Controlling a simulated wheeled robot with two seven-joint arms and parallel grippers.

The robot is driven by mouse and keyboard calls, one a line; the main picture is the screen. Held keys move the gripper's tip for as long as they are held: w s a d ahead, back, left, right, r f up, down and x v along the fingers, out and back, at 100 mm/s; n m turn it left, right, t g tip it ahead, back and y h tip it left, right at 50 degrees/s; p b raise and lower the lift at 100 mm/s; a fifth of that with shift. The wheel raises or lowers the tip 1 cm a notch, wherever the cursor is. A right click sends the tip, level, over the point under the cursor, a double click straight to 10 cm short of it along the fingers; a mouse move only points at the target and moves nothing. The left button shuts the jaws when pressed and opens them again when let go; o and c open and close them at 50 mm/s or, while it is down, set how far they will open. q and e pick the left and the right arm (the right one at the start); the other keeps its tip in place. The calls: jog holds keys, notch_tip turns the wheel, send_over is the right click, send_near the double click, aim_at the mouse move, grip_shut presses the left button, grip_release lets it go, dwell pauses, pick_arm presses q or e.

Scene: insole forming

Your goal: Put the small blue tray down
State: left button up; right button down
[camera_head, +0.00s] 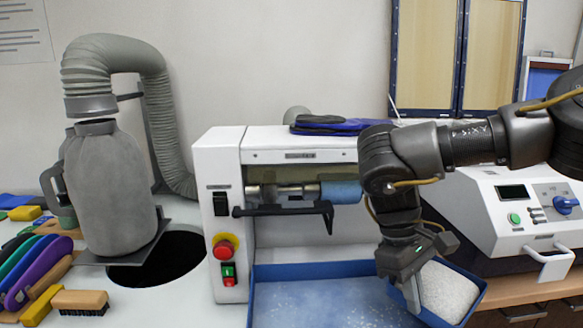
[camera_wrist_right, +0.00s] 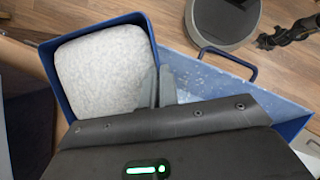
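The small blue tray (camera_head: 432,317) holds a white, speckled filling and sits at the lower right in the head view, partly behind my gripper. It also shows at the upper left of the right wrist view (camera_wrist_right: 52,78). My right gripper (camera_head: 412,294) points down at the tray's left side. In the right wrist view its two fingers (camera_wrist_right: 157,86) straddle the tray's right wall, one inside and one outside, and appear closed on it. Whether the tray's underside touches anything is hidden.
A larger blue tray (camera_head: 320,268) lies beside the small one, before a white roller machine (camera_head: 220,180). Its handle (camera_wrist_right: 230,62) shows in the wrist view. A white control unit (camera_head: 515,205) stands right. Brushes and coloured tools (camera_head: 45,275) lie left.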

jog(key=m, duration=0.1)
jog(key=m+y+p, duration=0.1)
jog(key=m, duration=0.1)
jog(key=shift+w+d+f+g, duration=0.15)
jog(key=shift+w+d+g, duration=0.15)
jog(key=shift+w+d, duration=0.1)
jog(key=shift+w+f+m, duration=0.15)
jog(key=shift+f+m, duration=0.05)
jog(key=shift+m, duration=0.3)
pick_arm(q)
jog(key=s, duration=0.2)
jog(key=s+a, duration=0.1)
jog(key=shift+s+r, duration=0.1)
jog(key=shift+s, duration=0.3)
pick_arm(e)
jog(key=a, duration=1.5)
